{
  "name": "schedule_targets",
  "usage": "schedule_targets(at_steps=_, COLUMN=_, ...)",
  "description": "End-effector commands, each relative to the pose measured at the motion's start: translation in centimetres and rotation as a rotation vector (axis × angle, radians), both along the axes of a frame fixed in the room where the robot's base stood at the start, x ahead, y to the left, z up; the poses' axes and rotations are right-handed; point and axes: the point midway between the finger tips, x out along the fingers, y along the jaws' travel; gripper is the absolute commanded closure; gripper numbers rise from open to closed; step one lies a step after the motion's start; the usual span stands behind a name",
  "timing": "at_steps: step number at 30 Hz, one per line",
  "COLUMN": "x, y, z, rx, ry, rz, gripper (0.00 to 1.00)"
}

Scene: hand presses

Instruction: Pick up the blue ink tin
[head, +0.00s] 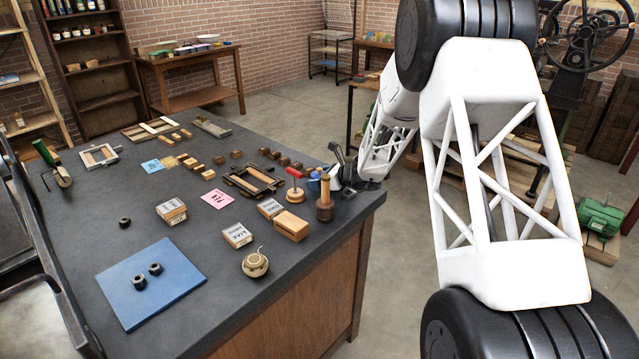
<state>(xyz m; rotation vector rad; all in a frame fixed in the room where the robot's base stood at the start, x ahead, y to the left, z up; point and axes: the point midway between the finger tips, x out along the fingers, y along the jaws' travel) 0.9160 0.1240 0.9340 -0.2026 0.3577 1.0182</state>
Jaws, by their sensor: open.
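My gripper (338,174) is at the right back edge of the dark table, low over its top. Its dark fingers are small in this view, and they are open. A small blue thing (314,175), which looks like the blue ink tin, stands just left of my gripper. It is partly hidden by the things around it, and I cannot tell whether it is between the fingers or touching them. A red-topped thing on a wooden base (295,194) stands to its left. A wooden mallet-like tool (325,201) stands upright in front of it.
A blue mat (152,307) with dark nuts (155,269) lies at the front left. Bare tabletop (200,236) lies between.

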Motion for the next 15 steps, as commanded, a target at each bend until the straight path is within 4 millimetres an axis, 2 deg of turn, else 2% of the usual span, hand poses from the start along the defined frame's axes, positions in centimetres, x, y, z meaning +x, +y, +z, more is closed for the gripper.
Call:
schedule_targets(at_steps=4, x=0.00, y=-0.01, z=0.00, rx=0.000, ry=0.000, rz=0.000, gripper=0.12)
schedule_targets(at_steps=5, x=0.00, y=-0.01, z=0.00, rx=0.000, ry=0.000, rz=0.000, gripper=0.15)
schedule_targets(at_steps=15, x=-0.01, y=-0.02, z=0.00, rx=0.000, ry=0.000, rz=0.000, gripper=0.67)
